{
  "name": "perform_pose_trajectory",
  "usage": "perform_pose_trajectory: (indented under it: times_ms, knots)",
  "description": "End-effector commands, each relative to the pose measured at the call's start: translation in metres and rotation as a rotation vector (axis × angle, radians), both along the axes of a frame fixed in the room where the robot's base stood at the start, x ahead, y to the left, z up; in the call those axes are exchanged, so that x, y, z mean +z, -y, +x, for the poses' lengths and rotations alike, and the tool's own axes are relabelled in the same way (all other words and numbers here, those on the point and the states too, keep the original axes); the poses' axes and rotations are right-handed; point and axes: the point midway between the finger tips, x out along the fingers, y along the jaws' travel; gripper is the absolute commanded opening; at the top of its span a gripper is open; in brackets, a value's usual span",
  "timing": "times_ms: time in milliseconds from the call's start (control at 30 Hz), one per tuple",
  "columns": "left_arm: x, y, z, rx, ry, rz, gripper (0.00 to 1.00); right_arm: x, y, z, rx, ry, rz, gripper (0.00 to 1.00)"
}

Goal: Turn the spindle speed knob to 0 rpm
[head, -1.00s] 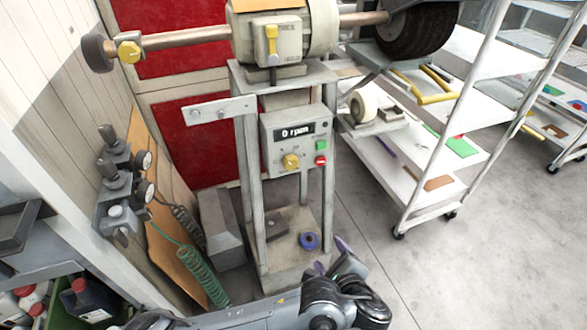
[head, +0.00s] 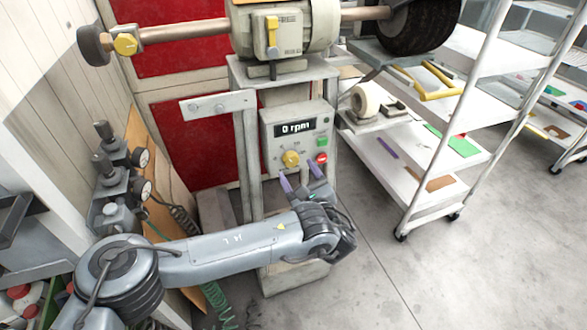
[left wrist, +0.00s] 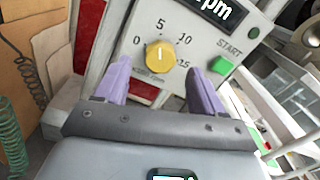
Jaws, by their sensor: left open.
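The yellow spindle speed knob (head: 290,158) is on the grey control box (head: 270,135) below the motor. It also shows in the left wrist view (left wrist: 160,56), with its pale mark pointing up near the 5 of a dial marked from 0 to 15. The display (head: 295,127) reads 0 rpm. My left gripper (head: 300,176) is open and empty just below and in front of the knob. In the left wrist view its purple fingers (left wrist: 158,72) stand on either side of the knob, apart from it. My right gripper is not in view.
A green START button (head: 321,141) and a red button (head: 321,157) sit close to the right of the knob. A metal bracket (head: 218,105) sticks out left of the box. A white shelf cart (head: 440,200) stands to the right. Gauges and hoses are at the left wall.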

Motion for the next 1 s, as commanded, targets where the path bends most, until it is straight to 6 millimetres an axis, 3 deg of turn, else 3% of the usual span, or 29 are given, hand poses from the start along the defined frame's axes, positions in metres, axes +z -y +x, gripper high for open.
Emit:
perform_pose_trajectory:
  times_ms: [300,700,1000]
  knots:
    - [-0.001,-0.012,0.033,-0.001,0.002,-0.001,0.69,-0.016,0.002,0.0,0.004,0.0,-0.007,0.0]
    - [0.001,-0.013,0.038,-0.002,0.001,-0.003,0.69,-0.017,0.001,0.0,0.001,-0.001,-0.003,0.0]
    - [0.0,-0.013,0.038,-0.001,0.0,-0.003,0.25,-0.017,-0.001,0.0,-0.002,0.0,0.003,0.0]
